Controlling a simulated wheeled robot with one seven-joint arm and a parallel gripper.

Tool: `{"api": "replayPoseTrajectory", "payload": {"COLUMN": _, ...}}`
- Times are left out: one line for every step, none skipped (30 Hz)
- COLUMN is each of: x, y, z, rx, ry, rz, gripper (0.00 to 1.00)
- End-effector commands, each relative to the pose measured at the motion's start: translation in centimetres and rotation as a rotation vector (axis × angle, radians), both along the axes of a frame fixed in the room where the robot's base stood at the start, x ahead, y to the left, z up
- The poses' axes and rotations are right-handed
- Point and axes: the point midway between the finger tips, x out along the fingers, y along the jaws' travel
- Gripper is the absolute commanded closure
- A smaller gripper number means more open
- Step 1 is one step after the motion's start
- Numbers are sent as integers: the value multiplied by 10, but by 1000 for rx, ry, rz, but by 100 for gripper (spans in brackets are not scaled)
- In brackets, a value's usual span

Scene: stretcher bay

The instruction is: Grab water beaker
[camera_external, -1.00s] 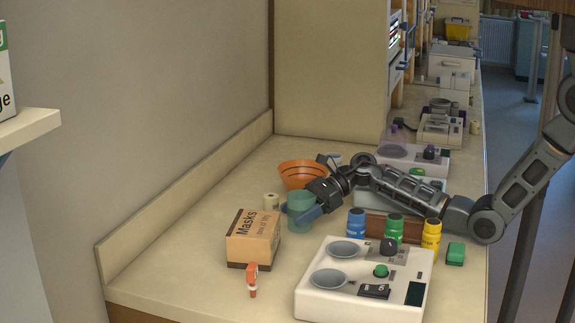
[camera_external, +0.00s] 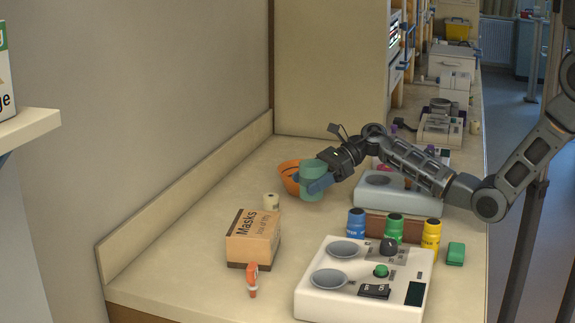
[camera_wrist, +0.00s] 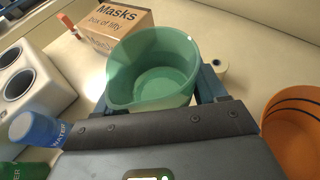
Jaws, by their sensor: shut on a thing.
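The water beaker is a green, see-through cup (camera_external: 312,178). My gripper (camera_external: 318,184) is shut on it, with blue fingers on its sides. The beaker looks upright and held above the counter, in front of the orange bowl. In the wrist view the beaker (camera_wrist: 155,68) fills the middle, and its open top and inside show. The gripper fingers (camera_wrist: 155,95) lie on both sides of it, partly hidden behind it.
An orange bowl (camera_external: 287,176) stands just behind and left. A masks box (camera_external: 253,238), a tape roll (camera_external: 271,202) and an orange-red item (camera_external: 252,279) are to the left. Blue (camera_external: 356,223), green (camera_external: 394,229) and yellow bottles (camera_external: 431,233) stand right, behind a white device (camera_external: 330,302).

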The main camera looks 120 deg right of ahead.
Motion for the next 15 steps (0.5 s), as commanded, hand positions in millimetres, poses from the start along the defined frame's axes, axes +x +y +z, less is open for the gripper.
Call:
{"api": "replayPoseTrajectory", "payload": {"x": -5, "y": -4, "z": 4, "rx": -2, "ry": -2, "rz": -2, "gripper": 64}}
{"api": "replayPoseTrajectory", "payload": {"x": -8, "y": -5, "z": 6, "rx": -2, "ry": -1, "rz": -1, "gripper": 64}}
{"api": "replayPoseTrajectory", "payload": {"x": -12, "y": -6, "z": 8, "rx": -2, "ry": -1, "rz": -1, "gripper": 64}}
{"api": "replayPoseTrajectory", "payload": {"x": -14, "y": -8, "z": 10, "rx": -1, "ry": -1, "rz": -2, "gripper": 64}}
{"api": "replayPoseTrajectory", "payload": {"x": -17, "y": -9, "z": 12, "rx": -1, "ry": -1, "rz": -2, "gripper": 64}}
{"api": "replayPoseTrajectory", "payload": {"x": -21, "y": -11, "z": 14, "rx": -1, "ry": 0, "rz": -2, "gripper": 64}}
{"api": "replayPoseTrajectory", "payload": {"x": -23, "y": -12, "z": 15, "rx": -1, "ry": 0, "rz": -2, "gripper": 64}}
{"api": "replayPoseTrajectory", "payload": {"x": -25, "y": -13, "z": 17, "rx": -1, "ry": 0, "rz": -2, "gripper": 64}}
{"api": "replayPoseTrajectory", "payload": {"x": -28, "y": -15, "z": 19, "rx": -1, "ry": 0, "rz": -2, "gripper": 64}}
{"api": "replayPoseTrajectory", "payload": {"x": -31, "y": -16, "z": 21, "rx": -2, "ry": 0, "rz": -1, "gripper": 64}}
{"api": "replayPoseTrajectory", "payload": {"x": -33, "y": -17, "z": 23, "rx": -1, "ry": 0, "rz": -1, "gripper": 64}}
{"api": "replayPoseTrajectory", "payload": {"x": -36, "y": -19, "z": 25, "rx": -2, "ry": 0, "rz": -1, "gripper": 64}}
{"api": "replayPoseTrajectory", "payload": {"x": -38, "y": -20, "z": 26, "rx": -2, "ry": -1, "rz": -1, "gripper": 64}}
{"api": "replayPoseTrajectory", "payload": {"x": -40, "y": -21, "z": 27, "rx": -2, "ry": -1, "rz": -2, "gripper": 64}}
{"api": "replayPoseTrajectory", "payload": {"x": -42, "y": -22, "z": 29, "rx": -2, "ry": -1, "rz": -1, "gripper": 64}}
